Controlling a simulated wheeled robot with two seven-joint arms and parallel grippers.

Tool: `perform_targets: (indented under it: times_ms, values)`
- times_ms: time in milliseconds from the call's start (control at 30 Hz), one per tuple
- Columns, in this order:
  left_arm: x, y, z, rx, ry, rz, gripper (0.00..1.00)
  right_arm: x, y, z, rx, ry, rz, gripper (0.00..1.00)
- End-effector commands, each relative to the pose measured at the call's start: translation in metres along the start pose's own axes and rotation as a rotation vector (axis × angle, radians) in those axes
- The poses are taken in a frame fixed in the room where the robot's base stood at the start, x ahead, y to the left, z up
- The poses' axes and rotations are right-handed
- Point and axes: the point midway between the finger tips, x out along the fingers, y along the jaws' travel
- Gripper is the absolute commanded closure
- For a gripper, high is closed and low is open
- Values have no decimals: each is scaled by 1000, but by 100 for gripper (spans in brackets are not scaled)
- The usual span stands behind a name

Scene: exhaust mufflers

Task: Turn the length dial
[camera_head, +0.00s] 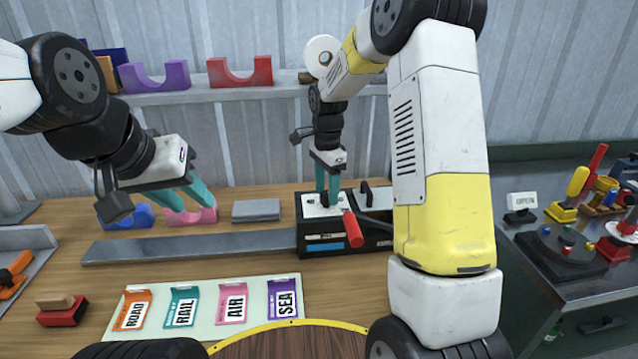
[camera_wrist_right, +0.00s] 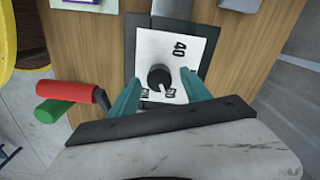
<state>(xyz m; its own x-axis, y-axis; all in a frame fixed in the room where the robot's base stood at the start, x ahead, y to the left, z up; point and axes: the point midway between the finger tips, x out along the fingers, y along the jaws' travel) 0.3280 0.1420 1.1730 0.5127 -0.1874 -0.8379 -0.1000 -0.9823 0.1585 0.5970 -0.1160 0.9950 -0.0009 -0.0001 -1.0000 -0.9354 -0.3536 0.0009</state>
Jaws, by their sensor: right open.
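The length dial is a black knob (camera_wrist_right: 160,77) on a white plate (camera_wrist_right: 182,45) with black numbers, of which "40" is readable; others are partly covered. The plate sits on top of a black box (camera_head: 318,246) on the bench. My right gripper (camera_head: 328,190) points down at the dial; in the right wrist view its teal fingertips (camera_wrist_right: 160,84) are apart, one on each side of the knob, with visible gaps. In the head view the knob is mostly hidden by the fingers. My left gripper (camera_head: 203,206) is open and empty above the bench at left.
A red-handled lever (camera_head: 354,229) sticks out at the box's front; in the wrist view red (camera_wrist_right: 68,109) and green grips show beside it. A long grey metal bar (camera_head: 190,246) lies left of the box. A label board (camera_head: 250,322) lies in front. A shelf (camera_head: 200,95) runs behind.

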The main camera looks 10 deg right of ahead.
Motion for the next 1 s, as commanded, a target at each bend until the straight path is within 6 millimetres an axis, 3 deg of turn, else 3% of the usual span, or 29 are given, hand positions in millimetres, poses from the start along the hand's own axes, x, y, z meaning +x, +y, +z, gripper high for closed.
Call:
perform_targets:
  times_ms: [367,667,1000]
  values:
    - [0,0,0,0,0,0,64,9,0,0,-1,0,-1,44]
    - [0,0,0,0,0,0,64,8,0,0,-1,0,-1,100]
    - [0,0,0,0,0,0,64,8,0,0,-43,0,-2,100]
